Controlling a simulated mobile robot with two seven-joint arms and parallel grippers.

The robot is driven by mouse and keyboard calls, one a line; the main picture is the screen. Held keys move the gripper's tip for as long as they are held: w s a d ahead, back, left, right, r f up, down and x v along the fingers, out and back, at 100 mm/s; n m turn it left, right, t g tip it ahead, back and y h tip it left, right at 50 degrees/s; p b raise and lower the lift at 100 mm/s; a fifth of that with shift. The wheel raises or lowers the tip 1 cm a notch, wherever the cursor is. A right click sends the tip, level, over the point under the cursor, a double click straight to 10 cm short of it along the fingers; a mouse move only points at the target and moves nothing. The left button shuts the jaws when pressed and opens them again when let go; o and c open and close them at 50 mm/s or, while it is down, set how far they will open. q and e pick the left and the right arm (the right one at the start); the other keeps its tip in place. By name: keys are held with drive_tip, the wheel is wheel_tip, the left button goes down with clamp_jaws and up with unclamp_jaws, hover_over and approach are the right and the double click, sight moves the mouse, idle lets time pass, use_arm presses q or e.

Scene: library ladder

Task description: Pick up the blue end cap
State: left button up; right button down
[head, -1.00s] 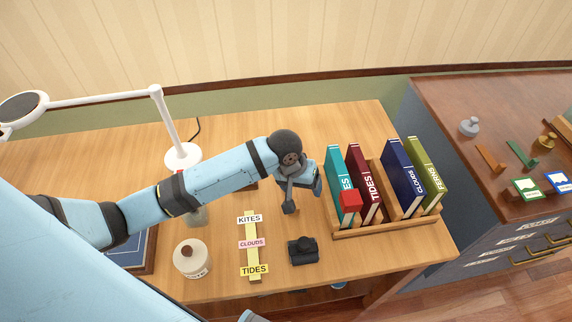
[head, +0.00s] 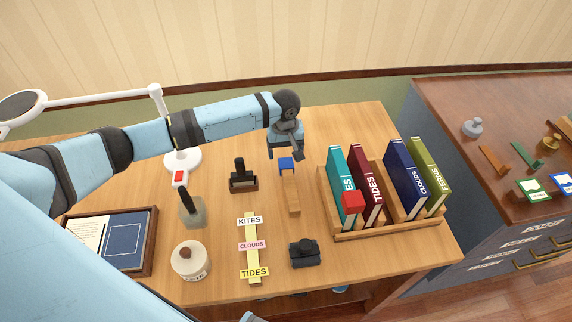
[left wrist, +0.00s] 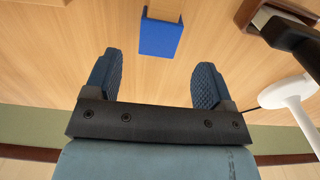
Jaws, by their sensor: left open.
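The blue end cap (head: 287,164) is a small blue block at the far end of a light wooden strip (head: 291,197) on the desk. It also shows in the left wrist view (left wrist: 160,38), at the top centre. My left gripper (head: 286,152) is just behind the cap in the head view, pointing down at the desk. In the left wrist view its two dark blue fingers (left wrist: 157,64) are spread wide with nothing between them. The cap lies beyond the fingertips, roughly in line with the gap. My right gripper is not in view.
A dark-handled stamp (head: 243,178) stands left of the strip. The wooden book rack (head: 390,229) with several books and a red block (head: 352,201) is to the right. A label strip (head: 252,232) and black object (head: 304,253) lie in front. The white lamp (head: 183,160) stands left.

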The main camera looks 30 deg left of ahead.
sight(286, 161)
use_arm(q)
drive_tip(key=shift+d+f, duration=0.15)
drive_tip(key=shift+f, duration=2.85)
drive_tip(key=c, duration=1)
